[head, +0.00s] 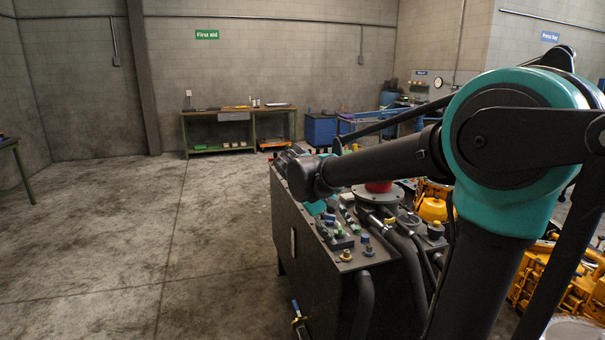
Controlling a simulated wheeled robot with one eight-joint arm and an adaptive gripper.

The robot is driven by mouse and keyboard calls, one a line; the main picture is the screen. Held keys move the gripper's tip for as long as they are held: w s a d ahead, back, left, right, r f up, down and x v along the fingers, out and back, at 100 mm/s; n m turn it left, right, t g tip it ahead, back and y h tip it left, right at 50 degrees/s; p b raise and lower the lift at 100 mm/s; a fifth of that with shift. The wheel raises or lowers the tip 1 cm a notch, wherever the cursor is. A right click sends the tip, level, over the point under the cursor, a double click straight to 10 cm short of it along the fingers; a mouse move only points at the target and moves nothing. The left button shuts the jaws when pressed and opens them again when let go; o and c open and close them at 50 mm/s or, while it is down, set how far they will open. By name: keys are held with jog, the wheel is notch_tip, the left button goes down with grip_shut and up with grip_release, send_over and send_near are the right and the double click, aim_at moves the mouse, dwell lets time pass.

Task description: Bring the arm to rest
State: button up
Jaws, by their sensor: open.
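My arm (390,160) fills the right side of the head view. Its large teal joint (515,130) is at the upper right. A dark link runs left from it to a blunt black end (308,178) above the dark machine cabinet (315,255). A small teal part (318,208) shows just below that end. I cannot make out my gripper or its fingers. Whether the arm touches the cabinet cannot be told from this view.
The cabinet top carries coloured fittings (345,255) and hoses. Orange machinery (565,290) stands at the right. A green workbench (238,130) and a blue cabinet (321,130) are along the back wall. The concrete floor (120,240) at left is clear.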

jog(key=s+d+f+m+t+y, duration=0.1)
jog(key=s+d+f+y, duration=0.2)
jog(key=s+f, duration=0.4)
jog(key=s+d+f+m+t+y, duration=0.1)
jog(key=s+d+f+m+y, duration=0.1)
jog(key=s+d+f, duration=0.4)
notch_tip(320, 180, down, 5)
jog(key=shift+s+f+m+y, duration=0.25)
jog(key=shift+s+y, duration=0.35)
jog(key=shift+s, duration=0.6)
jog(key=shift+r, duration=0.15)
